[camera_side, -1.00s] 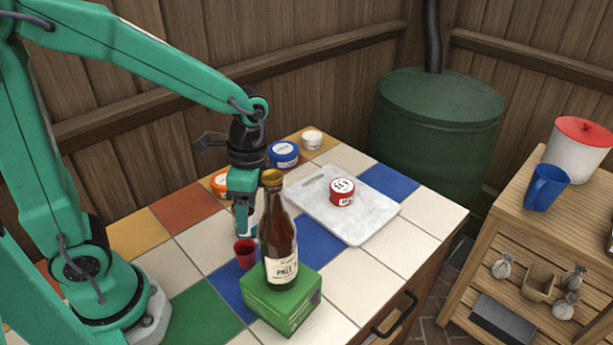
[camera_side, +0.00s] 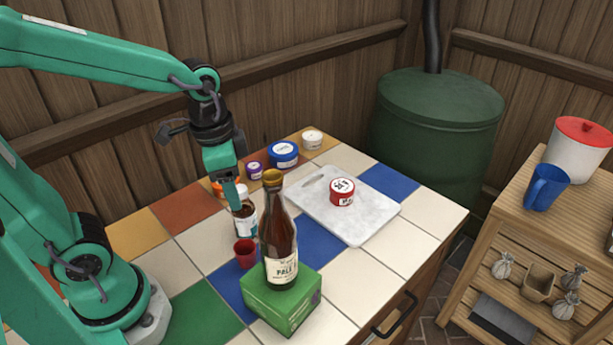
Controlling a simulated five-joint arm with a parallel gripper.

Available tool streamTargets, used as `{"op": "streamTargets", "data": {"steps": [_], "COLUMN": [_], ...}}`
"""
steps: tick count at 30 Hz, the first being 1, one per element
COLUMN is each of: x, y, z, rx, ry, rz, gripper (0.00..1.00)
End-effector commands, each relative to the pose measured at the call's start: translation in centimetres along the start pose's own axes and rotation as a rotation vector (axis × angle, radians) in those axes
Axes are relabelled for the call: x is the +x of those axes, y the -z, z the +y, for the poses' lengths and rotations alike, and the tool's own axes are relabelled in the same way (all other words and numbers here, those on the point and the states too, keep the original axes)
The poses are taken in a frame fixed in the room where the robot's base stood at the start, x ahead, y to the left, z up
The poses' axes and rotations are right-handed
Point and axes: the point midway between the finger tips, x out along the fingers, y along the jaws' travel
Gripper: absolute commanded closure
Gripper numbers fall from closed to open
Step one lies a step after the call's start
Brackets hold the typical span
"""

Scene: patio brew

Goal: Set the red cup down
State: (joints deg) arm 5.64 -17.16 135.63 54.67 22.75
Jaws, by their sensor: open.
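The small red cup (camera_side: 244,254) stands upright on the tiled table (camera_side: 350,262), just left of the brown bottle. My gripper (camera_side: 237,204) is open, behind and above the cup and apart from it. I cannot tell whether the fingers touch the can.
A brown bottle (camera_side: 280,235) stands on a green box (camera_side: 281,299) right of the cup. A white board (camera_side: 350,218) bears a red tin (camera_side: 342,191). Blue (camera_side: 284,155), purple (camera_side: 254,170), orange (camera_side: 217,188) and white (camera_side: 312,140) containers stand at the back. Front-right tiles are clear.

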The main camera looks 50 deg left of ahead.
Motion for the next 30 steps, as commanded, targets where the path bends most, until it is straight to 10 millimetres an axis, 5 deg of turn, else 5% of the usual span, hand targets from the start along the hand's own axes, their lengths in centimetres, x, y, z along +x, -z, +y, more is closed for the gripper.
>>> {"op": "streamTargets", "data": {"steps": [12, 24, 30], "x": [-5.3, -6.7, -6.7], "y": [-2.9, -4.0, -4.0], "z": [-0.7, -0.7, -0.7], "rx": [-0.365, -0.490, -0.489], "ry": [0.089, 0.104, 0.103], "rz": [0.270, 0.363, 0.362], "gripper": [0.37, 0.37, 0.69]}}
